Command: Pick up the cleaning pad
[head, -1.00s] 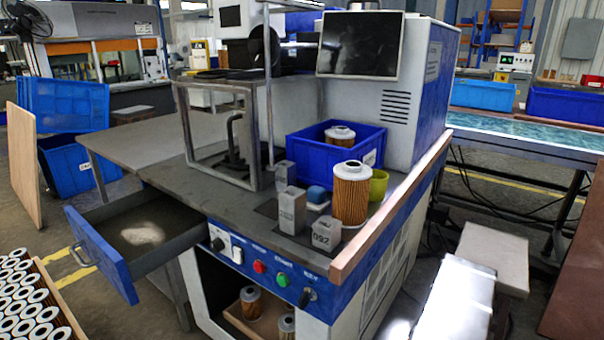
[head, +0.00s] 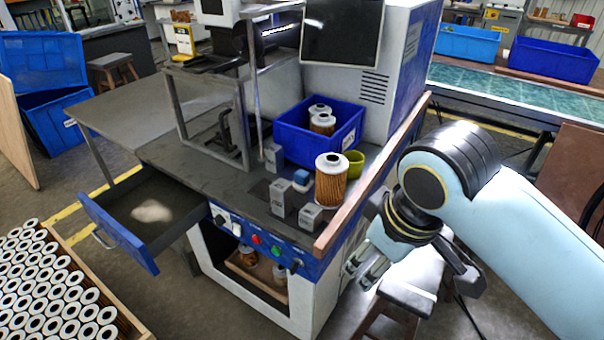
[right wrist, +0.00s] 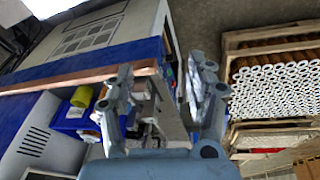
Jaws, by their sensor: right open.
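A small blue block with a white lower part (head: 301,181), which looks like the cleaning pad, lies on the workbench top (head: 215,180). It sits between grey numbered blocks (head: 281,197) and a tall filter cartridge (head: 331,180). My right gripper (head: 364,273) is open and empty, outside the bench's right front edge and lower than its top, well apart from the pad. In the right wrist view the open fingers (right wrist: 163,82) show with nothing between them; I cannot make out the pad there. My left gripper is not in view.
A wooden rail (head: 372,180) edges the bench between my right gripper and the pad. A blue bin (head: 348,135) with cartridges and a yellow-green cup (head: 355,160) stand behind the pad. An open drawer (head: 120,237) juts out left. A stool (head: 405,297) stands below my right gripper.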

